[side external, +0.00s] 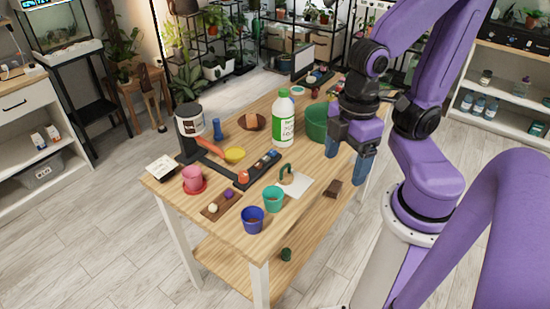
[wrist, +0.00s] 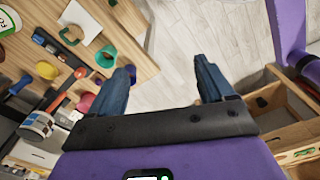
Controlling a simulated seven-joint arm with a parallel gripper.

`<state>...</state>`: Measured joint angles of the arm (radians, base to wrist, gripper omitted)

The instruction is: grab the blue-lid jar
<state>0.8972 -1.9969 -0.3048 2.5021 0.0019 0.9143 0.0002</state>
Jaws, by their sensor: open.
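I cannot clearly make out a jar with a blue lid in either view. A white jar with a dark top (side external: 190,120) stands at the left end of the table in the side view; a labelled jar (wrist: 38,124) shows at the lower left of the wrist view. Small bluish jars (side external: 478,105) stand on the right shelf, their lids too small to tell. My gripper (side external: 348,163) is open and empty over the table's right edge, away from these jars. In the wrist view its blue fingers (wrist: 165,68) are apart with bare floor beyond.
Wooden boxes (wrist: 285,118) lie right in the wrist view.

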